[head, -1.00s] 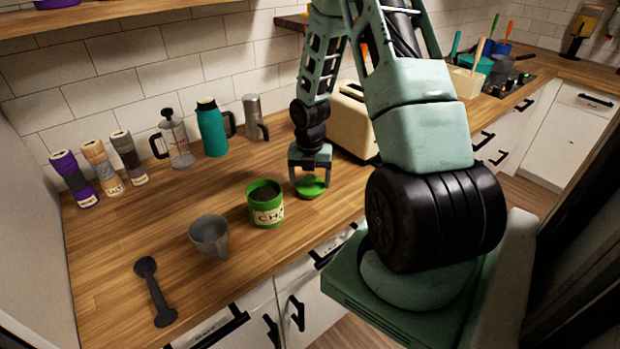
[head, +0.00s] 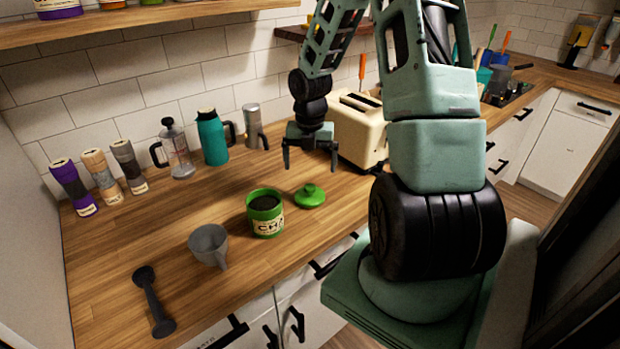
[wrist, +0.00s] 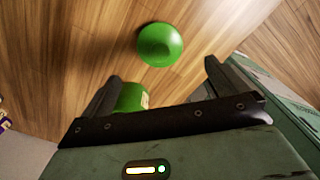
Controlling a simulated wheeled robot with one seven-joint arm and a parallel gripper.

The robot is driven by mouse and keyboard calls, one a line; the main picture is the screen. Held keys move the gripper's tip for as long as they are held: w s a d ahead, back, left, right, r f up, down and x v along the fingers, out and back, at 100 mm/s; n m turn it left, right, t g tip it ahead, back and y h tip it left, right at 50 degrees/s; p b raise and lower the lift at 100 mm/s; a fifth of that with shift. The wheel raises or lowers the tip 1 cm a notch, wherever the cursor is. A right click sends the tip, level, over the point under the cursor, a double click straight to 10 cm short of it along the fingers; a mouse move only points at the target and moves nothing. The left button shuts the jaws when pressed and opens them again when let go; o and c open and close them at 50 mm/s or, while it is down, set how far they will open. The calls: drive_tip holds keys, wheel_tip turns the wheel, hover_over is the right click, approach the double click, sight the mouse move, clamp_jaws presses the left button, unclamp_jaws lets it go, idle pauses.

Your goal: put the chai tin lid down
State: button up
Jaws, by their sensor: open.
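The green chai tin lid (head: 310,195) lies on the wooden counter just right of the open chai tin. The green chai tin (head: 266,218) stands upright with dark contents showing at its top. My gripper (head: 310,166) is open and empty, raised above the counter behind the lid. In the wrist view the lid (wrist: 160,45) lies clear of both fingers, beyond the fingertips (wrist: 162,72). The tin (wrist: 132,97) is partly hidden behind my gripper there.
A cream toaster (head: 358,130), teal jug (head: 212,137), French press (head: 176,150) and metal pot (head: 253,126) stand at the back. Counter between cup and spice jars (head: 102,177) is free.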

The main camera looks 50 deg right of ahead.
drive_tip(key=shift+a+r, duration=0.1)
drive_tip(key=shift+r, duration=1.55)
drive_tip(key=a+r+m, duration=0.3)
drive_tip(key=a+m, duration=0.1)
drive_tip(key=a, duration=0.8)
drive_tip(key=a+r+m, duration=0.2)
drive_tip(key=a+m, duration=0.1)
drive_tip(key=a, duration=0.9)
drive_tip(key=s+a+r+m, duration=0.1)
drive_tip(key=s+a+m, duration=0.3)
drive_tip(key=s+a, duration=0.4)
drive_tip(key=s+a+r+m, duration=0.2)
drive_tip(key=s+a+m, duration=0.3)
drive_tip(key=s+a, duration=0.3)
drive_tip(key=shift+s+a+r+m+y, duration=0.25)
drive_tip(key=shift+s+r+m+y, duration=0.05)
drive_tip(key=shift+s, duration=0.25)
wheel_tip(320, 180, down, 2)
drive_tip(key=shift+f+b, duration=0.2)
drive_tip(key=shift+b, duration=1)
